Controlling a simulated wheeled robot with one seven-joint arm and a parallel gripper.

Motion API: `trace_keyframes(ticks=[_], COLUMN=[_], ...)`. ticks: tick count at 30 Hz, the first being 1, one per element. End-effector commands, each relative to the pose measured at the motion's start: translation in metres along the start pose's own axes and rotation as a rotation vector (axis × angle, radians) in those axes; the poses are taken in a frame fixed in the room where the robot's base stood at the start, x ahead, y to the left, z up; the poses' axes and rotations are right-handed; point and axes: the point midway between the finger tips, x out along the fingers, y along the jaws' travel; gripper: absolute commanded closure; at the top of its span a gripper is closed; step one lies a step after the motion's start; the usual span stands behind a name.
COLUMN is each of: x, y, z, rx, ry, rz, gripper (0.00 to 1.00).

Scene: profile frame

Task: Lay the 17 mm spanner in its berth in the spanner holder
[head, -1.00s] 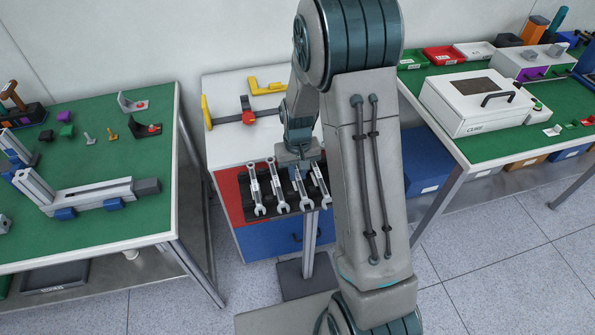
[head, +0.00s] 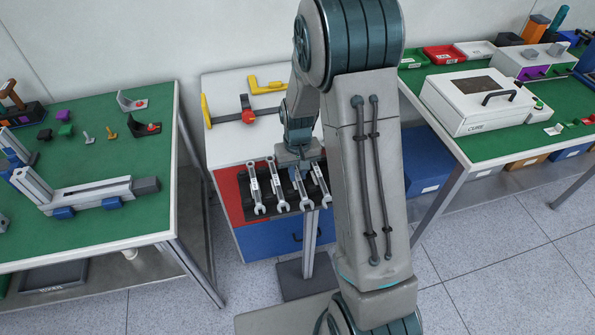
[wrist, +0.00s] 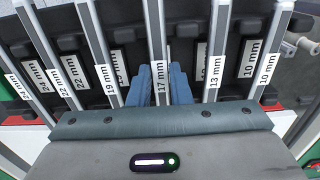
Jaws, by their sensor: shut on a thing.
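The 17 mm spanner (wrist: 160,60) is between the blue fingers of my gripper (wrist: 161,88), which is shut on its shank. It lies in line with the holder's slots, between the 19 mm spanner (wrist: 100,55) and the 13 mm spanner (wrist: 217,50). The black spanner holder (wrist: 190,50) is behind it; I cannot tell whether the spanner touches the holder's bed. The fingers hide the berth label there. In the head view my gripper (head: 299,162) is low over the spanner holder (head: 250,213), partly hidden by my arm.
A green-topped bench (head: 100,235) stands left, and another (head: 480,150) right. A white-topped cabinet (head: 225,140) is behind the holder.

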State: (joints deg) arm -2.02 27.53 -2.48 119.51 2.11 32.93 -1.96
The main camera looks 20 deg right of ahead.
Motion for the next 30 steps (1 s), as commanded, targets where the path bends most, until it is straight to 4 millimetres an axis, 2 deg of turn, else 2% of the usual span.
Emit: trace_keyframes(ticks=[4, 5, 6, 7, 8, 16, 20, 23, 30], x=[-0.001, -0.001, -0.001, -0.001, -0.001, -0.001, -0.009, -0.024, -0.080], y=[0.000, 0.000, 0.000, 0.000, 0.000, 0.000, 0.000, 0.000, 0.000], z=[0.000, 0.000, 0.000, 0.000, 0.000, 0.000, -0.001, -0.001, -0.001], rx=[0.000, 0.000, 0.000, 0.000, 0.000, 0.000, 0.000, 0.000, 0.000], ry=[0.001, 0.001, 0.001, 0.001, 0.001, 0.000, 0.003, 0.006, 0.007], rz=[0.000, 0.000, 0.000, 0.000, 0.000, 0.000, 0.000, 0.000, 0.000], gripper=[1.00, 0.80, 0.68, 0.60, 0.57, 0.57, 0.57, 0.57, 0.57])
